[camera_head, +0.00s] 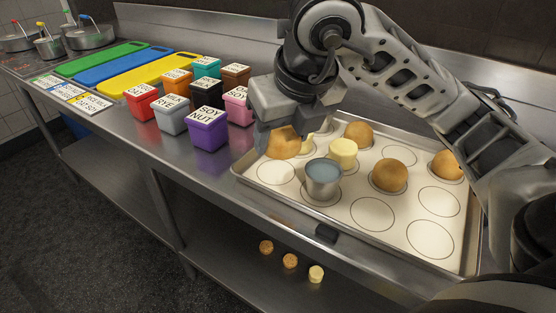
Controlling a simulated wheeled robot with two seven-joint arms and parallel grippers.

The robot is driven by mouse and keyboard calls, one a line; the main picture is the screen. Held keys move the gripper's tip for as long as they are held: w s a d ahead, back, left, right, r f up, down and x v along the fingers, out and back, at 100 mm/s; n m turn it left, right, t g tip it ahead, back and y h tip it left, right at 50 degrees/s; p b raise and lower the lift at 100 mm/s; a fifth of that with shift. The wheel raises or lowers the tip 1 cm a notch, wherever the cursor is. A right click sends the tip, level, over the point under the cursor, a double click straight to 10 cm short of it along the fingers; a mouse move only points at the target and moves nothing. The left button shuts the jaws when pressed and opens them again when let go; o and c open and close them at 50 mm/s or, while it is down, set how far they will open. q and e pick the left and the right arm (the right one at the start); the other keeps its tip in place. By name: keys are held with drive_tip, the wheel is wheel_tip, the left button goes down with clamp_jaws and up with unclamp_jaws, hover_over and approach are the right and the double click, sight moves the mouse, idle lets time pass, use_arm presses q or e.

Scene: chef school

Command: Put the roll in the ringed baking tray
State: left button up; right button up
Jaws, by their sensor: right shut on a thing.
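The baking tray (258,182) is pale, with dark rings drawn on its floor, and lies on the steel counter. My right gripper (281,136) comes down over the tray's back left corner, shut on a brown roll (285,147). The roll is low over the ringed area; I cannot tell whether it touches the tray. Other brown rolls sit in rings at the back (358,134), in the middle (389,176) and at the right (446,165). My left gripper is not in view.
A metal cup (322,182) and a pale yellow cylinder (343,151) stand on the tray. Several labelled coloured boxes, such as the purple one (208,134), stand left of it. Front and right rings are empty. Small round pieces (290,260) lie on the lower shelf.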

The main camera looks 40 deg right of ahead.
sight(274, 169)
drive_tip(key=x, duration=0.4)
drive_tip(key=shift+w+d+r+b, duration=0.2)
drive_tip(key=shift+w+d+b, duration=0.05)
drive_tip(key=shift+d+b, duration=0.1)
drive_tip(key=shift+w+d+f, duration=0.15)
drive_tip(key=shift+w+f, duration=0.05)
drive_tip(key=shift+w, duration=0.1)
drive_tip(key=shift+w+f, duration=0.15)
drive_tip(key=shift+f, duration=0.05)
drive_tip(key=x, duration=0.3)
drive_tip(key=shift+s+d+f, duration=0.1)
drive_tip(key=shift+s+f, duration=0.15)
drive_tip(key=shift+f, duration=0.35)
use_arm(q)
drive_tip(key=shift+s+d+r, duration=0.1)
